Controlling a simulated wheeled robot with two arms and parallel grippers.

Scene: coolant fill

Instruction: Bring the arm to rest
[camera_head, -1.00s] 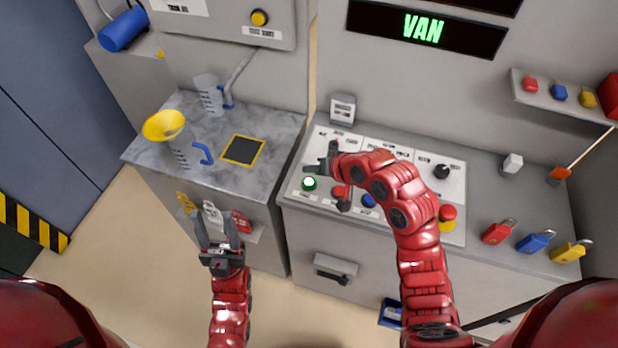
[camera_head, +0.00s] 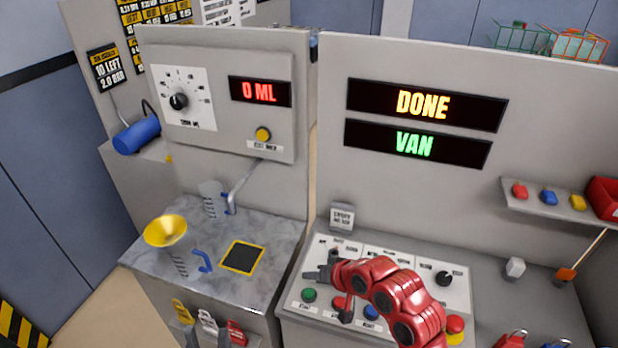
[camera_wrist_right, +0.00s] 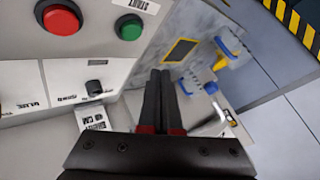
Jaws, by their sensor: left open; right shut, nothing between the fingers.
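My right arm reaches over the sloped control panel (camera_head: 455,272) in the head view. Its gripper (camera_head: 308,274) is above the panel's left part, near the green button (camera_head: 309,294), and looks clear of it. In the right wrist view the two dark fingers (camera_wrist_right: 158,85) are together with nothing between them. The green button (camera_wrist_right: 129,27) lies up and left of them there. The rest of the left arm is out of view.
A jug with a yellow funnel (camera_head: 165,231) and a clear jug (camera_head: 212,197) stand on the marble counter (camera_head: 150,265). Displays read DONE (camera_head: 423,105), VAN (camera_head: 415,143) and 0 ML (camera_head: 259,91). A red stop button (camera_head: 455,325) sits beside my right forearm.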

